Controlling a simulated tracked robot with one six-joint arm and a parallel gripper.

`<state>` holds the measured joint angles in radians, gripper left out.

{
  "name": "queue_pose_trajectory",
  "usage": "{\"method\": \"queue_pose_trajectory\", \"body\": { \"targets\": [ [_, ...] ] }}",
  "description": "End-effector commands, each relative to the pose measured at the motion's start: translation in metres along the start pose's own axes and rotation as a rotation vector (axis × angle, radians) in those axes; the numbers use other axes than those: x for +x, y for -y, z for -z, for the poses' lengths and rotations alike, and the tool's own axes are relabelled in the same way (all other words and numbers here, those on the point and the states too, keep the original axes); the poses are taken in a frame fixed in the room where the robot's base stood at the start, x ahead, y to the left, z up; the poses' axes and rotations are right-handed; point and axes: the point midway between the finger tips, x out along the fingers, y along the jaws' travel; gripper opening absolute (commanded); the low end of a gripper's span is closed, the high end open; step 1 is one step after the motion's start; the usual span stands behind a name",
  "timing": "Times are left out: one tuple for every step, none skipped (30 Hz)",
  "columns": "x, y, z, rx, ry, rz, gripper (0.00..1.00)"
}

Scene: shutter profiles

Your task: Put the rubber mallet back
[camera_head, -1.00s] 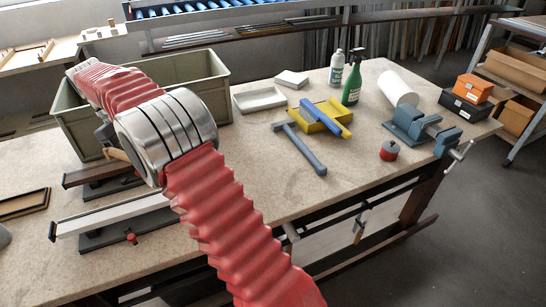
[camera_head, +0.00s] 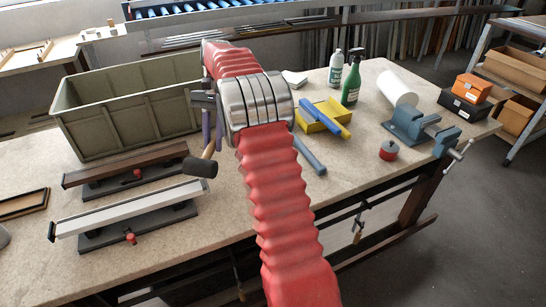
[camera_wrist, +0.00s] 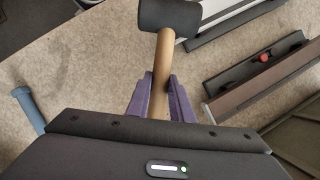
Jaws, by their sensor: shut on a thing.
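The rubber mallet has a black head (camera_head: 200,167) and a wooden handle (camera_head: 209,149). My gripper (camera_head: 211,140), with purple fingers, is shut on the handle and holds the mallet in front of the crate's right end. In the wrist view the black head (camera_wrist: 169,14) is at the top, and the handle (camera_wrist: 162,62) runs down between the fingers (camera_wrist: 162,100). The lower handle is hidden by my gripper body. My red arm hides part of the bench behind it.
A grey-green crate (camera_head: 120,122) stands at the back left. Two profiles, brown (camera_head: 115,165) and white (camera_head: 130,211), rest on dark holders in front. The front-middle bench is fairly clear.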

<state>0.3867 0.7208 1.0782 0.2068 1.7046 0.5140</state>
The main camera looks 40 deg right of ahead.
Motion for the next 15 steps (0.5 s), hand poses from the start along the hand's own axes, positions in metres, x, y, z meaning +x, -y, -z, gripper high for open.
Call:
{"method": "queue_pose_trajectory", "body": {
  "targets": [
    [-0.004, -0.012, 0.008, 0.085, 0.000, 0.039, 0.00],
    [-0.006, -0.018, 0.012, 0.138, 0.000, 0.064, 0.00],
    [-0.009, -0.026, 0.018, 0.212, -0.001, 0.095, 0.00],
    [-0.010, -0.031, 0.021, 0.265, 0.001, 0.119, 0.00],
    [-0.012, -0.037, 0.026, 0.319, -0.001, 0.143, 0.00],
    [-0.014, -0.045, 0.031, 0.391, 0.000, 0.175, 0.00],
    [-0.015, -0.050, 0.034, 0.444, 0.000, 0.198, 0.00],
    [-0.016, -0.054, 0.038, 0.496, 0.000, 0.221, 0.00],
    [-0.018, -0.059, 0.042, 0.565, 0.001, 0.252, 0.00],
    [-0.019, -0.062, 0.045, 0.615, 0.001, 0.273, 0.00],
    [-0.020, -0.065, 0.048, 0.664, 0.000, 0.297, 0.00],
    [-0.021, -0.068, 0.051, 0.730, 0.001, 0.325, 0.00],
    [-0.022, -0.070, 0.053, 0.778, 0.001, 0.346, 0.00],
    [-0.023, -0.072, 0.056, 0.827, 0.002, 0.369, 0.00],
    [-0.024, -0.075, 0.059, 0.892, 0.001, 0.397, 0.00]
  ]
}}
